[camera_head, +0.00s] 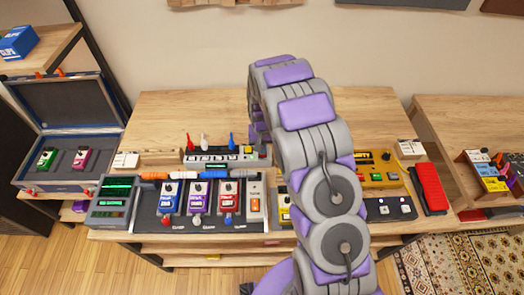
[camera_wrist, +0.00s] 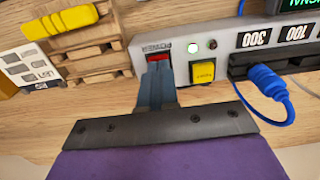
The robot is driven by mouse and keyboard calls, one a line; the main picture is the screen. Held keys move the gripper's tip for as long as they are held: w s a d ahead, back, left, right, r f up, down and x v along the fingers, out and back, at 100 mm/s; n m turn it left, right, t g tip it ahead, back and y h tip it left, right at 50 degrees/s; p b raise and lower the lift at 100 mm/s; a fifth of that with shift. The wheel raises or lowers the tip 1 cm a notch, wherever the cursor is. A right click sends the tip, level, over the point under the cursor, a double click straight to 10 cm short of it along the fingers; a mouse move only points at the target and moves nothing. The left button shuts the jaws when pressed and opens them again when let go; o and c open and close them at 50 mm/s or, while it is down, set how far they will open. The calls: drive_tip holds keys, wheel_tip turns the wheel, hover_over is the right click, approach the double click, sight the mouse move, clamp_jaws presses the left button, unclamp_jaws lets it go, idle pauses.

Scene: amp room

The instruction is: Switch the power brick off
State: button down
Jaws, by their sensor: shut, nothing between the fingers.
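The power brick (camera_head: 225,160) is a long light-grey box at the back of the pedal table in the head view. Its end shows in the wrist view (camera_wrist: 225,62), upside down.
A blue plug and cable (camera_wrist: 267,82) sit at the brick beside the yellow button. A wooden rack with a yellow item (camera_wrist: 60,20) stands to the left in the wrist view. Several pedals, including a blue one (camera_head: 171,195), stand in front of the brick. A red pedal (camera_head: 430,187) lies farther right.

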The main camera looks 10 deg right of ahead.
drive_tip(key=shift+f, duration=0.5)
idle(0.3)
drive_tip(key=shift+r, duration=0.45)
drive_tip(key=shift+r+p, duration=1.1)
drive_tip(key=shift+r, duration=1.95)
drive_tip(key=shift+r, duration=0.1)
drive_tip(key=s+r, duration=1.6)
drive_tip(key=s, duration=0.1)
drive_tip(key=s+r+n+g, duration=0.1)
drive_tip(key=s+r, duration=0.2)
drive_tip(key=s, duration=0.9)
drive_tip(key=s+r+n, duration=0.1)
drive_tip(key=s+r, duration=0.2)
drive_tip(key=s, duration=0.9)
drive_tip(key=shift+r+g, duration=0.15)
drive_tip(key=shift+g, duration=0.25)
